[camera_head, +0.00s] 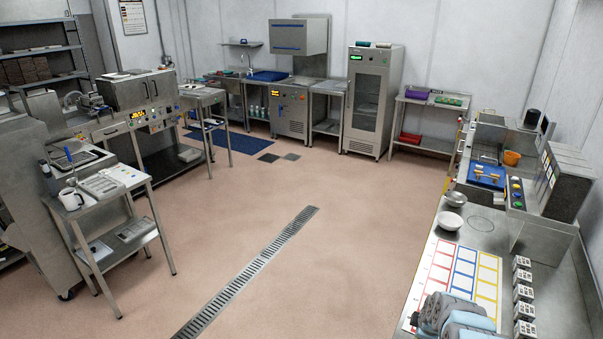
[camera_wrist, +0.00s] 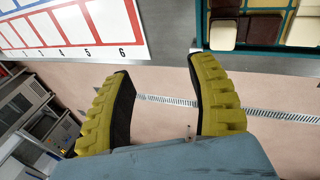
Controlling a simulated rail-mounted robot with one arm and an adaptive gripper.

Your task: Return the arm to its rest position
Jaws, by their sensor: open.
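My gripper (camera_wrist: 160,80) shows in the wrist view with two yellow-green ribbed fingers with black inner pads. The fingers are apart, with nothing between them but a view of the floor. Part of my grey-blue arm (camera_head: 455,315) shows at the bottom right of the head view, over the near end of the right-hand bench. The fingertips cannot be made out in the head view.
In the wrist view, a white board (camera_wrist: 65,45) with numbered boxes and a teal tray (camera_wrist: 258,54) of brown and cream blocks lie beyond the fingers. On the right bench are bowls (camera_head: 449,221) and a row of small boxes (camera_head: 523,293). The middle floor (camera_head: 340,220) is clear.

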